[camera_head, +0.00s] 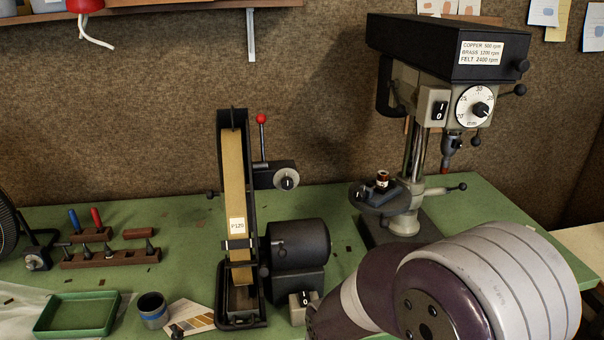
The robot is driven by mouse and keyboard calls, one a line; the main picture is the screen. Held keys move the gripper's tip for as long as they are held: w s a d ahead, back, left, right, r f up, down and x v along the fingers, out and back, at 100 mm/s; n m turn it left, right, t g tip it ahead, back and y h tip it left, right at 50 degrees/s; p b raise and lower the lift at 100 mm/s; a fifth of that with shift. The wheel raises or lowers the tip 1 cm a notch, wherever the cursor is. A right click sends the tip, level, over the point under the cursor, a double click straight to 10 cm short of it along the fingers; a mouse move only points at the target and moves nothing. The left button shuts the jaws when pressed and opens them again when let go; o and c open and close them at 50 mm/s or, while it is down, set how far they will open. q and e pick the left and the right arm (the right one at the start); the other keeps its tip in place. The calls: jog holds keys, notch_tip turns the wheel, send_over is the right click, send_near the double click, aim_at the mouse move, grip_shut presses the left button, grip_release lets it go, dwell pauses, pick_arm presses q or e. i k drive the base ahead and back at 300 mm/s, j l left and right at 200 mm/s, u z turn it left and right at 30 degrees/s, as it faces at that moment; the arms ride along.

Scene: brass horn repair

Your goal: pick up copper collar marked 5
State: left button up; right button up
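A small reddish-copper ring-like piece with a pale label (382,179) sits on the round table (376,198) of the drill press, at right of centre. It may be a copper collar, but its marking is too small to read. No other copper collar can be made out. A purple and pale grey arm of mine fills the lower right, in front of the bench and below the drill press. Neither of my grippers is in view.
A belt sander (234,180) with a motor (298,250) stands mid-bench. A green tray (117,312), a grey cup (152,308) and wooden tool racks (110,258) lie at the left.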

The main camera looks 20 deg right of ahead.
aim_at(383, 176)
jog(key=z, duration=1.3)
jog(key=i+z, duration=0.1)
jog(key=z, duration=0.3)
jog(key=i+j+z, duration=0.1)
jog(key=z, duration=0.3)
jog(key=i+j+z, duration=0.1)
jog(key=z, duration=0.3)
jog(key=j+z, duration=0.25)
jog(key=z, duration=0.15)
